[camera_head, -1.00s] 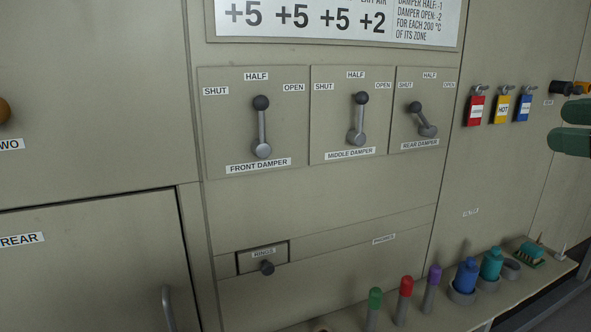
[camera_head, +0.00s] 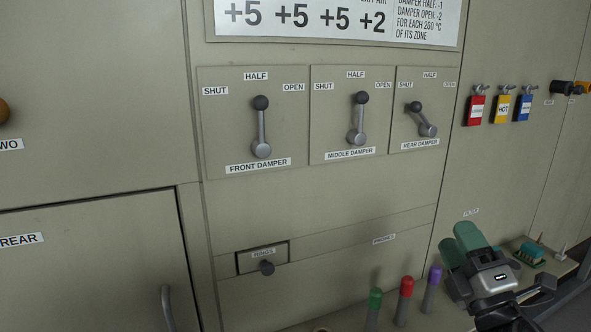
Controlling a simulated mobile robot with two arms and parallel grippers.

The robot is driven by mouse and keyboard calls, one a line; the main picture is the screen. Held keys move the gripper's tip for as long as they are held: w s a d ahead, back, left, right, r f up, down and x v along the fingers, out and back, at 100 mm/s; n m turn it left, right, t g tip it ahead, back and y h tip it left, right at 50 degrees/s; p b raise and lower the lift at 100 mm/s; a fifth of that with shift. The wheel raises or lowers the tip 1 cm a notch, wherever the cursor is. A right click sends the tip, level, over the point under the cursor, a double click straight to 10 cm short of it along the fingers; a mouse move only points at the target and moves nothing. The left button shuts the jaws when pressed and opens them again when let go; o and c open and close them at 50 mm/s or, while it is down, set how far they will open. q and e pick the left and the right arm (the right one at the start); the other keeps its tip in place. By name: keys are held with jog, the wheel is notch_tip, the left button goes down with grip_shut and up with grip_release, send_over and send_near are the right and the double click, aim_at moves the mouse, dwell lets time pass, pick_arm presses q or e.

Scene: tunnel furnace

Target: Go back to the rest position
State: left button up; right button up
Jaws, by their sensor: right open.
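My right gripper (camera_head: 457,244), with two green fingers and a dark body, is at the lower right, in front of the shelf. It is open, and I see nothing held between its fingers. My left gripper is not in view.
The panel holds a front damper lever (camera_head: 262,130) and middle damper lever (camera_head: 358,120), both near HALF, and a rear damper lever (camera_head: 422,120) leaning toward SHUT. Green (camera_head: 375,300), red (camera_head: 406,288) and purple (camera_head: 435,276) capped pegs stand on the shelf (camera_head: 340,320) left of my gripper.

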jog(key=s+f+m+g+h, duration=0.45)
jog(key=f+m, duration=0.35)
jog(key=f, duration=0.4)
jog(key=s+f+m+g+h, duration=0.3)
jog(key=s+f+m+g, duration=0.4)
jog(key=f, duration=0.5)
jog(key=s+a+f+m+g+y, duration=0.1)
jog(key=s+a+f+m+g, duration=0.2)
jog(key=s+f, duration=0.4)
jog(key=s+a+f+m+g+y, duration=0.25)
jog(key=s+f+g, duration=0.2)
jog(key=s, duration=0.45)
notch_tip(320, 180, down, 26)
jog(key=s+n+g, duration=0.1)
jog(key=g, duration=0.1)
jog(key=s+d+f+g+h, duration=0.1)
jog(key=s+d+f, duration=0.1)
jog(key=s+f, duration=1.2)
jog(key=shift+s+d+f, duration=0.2)
jog(key=shift+s+f, duration=0.1)
jog(key=shift+s, duration=0.7)
